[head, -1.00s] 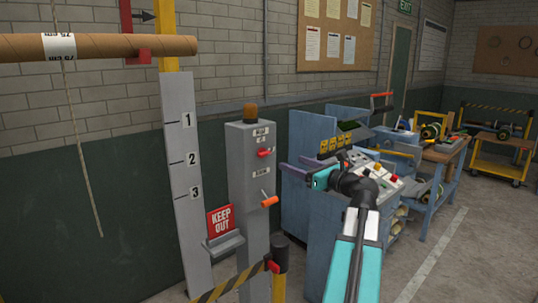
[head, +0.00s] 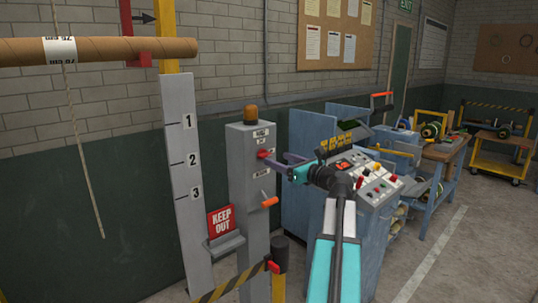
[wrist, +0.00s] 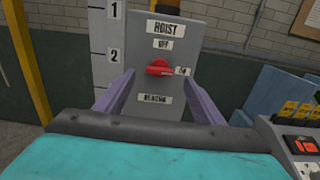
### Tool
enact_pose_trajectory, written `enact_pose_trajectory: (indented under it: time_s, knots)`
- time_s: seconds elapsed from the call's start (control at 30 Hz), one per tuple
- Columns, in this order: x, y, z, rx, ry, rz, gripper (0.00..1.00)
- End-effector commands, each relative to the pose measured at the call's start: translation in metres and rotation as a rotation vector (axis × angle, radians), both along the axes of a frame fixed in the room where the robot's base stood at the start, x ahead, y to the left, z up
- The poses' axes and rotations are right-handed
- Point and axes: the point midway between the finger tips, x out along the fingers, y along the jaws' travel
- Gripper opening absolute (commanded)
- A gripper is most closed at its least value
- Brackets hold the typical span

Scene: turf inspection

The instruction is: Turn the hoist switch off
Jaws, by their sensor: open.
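The hoist switch (wrist: 158,68) is a red rotary knob on a grey post (head: 245,190). In the wrist view its pointer lies sideways toward the right-hand label, which seems to read ON; the OFF label is above it. The knob also shows in the head view (head: 264,154). My gripper (head: 275,160) is open, its purple fingers reaching toward the knob. In the wrist view the fingers (wrist: 170,92) spread either side of and below the knob, with nothing between them. I cannot tell the exact gap to the knob.
An orange-handled lever (head: 268,202) is lower on the post, and an amber lamp (head: 251,114) tops it. A red KEEP OUT sign (head: 221,220) and a striped barrier (head: 235,282) stand in front. A control console (head: 375,185) is to the right.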

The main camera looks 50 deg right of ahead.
Motion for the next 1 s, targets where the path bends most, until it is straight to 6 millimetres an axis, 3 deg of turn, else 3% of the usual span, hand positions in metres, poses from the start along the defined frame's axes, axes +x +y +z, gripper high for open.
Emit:
enact_pose_trajectory:
  time_s: [0.2, 0.4, 0.87, 1.0]
  knots:
    - [0.034, -0.003, 0.002, 0.002, 0.001, 0.002, 0.62]
    - [0.055, -0.004, 0.001, 0.0, 0.0, 0.001, 0.62]
    - [0.064, -0.004, 0.0, 0.0, 0.0, 0.0, 0.62]
    - [0.064, -0.004, 0.0, 0.0, 0.0, 0.0, 0.42]
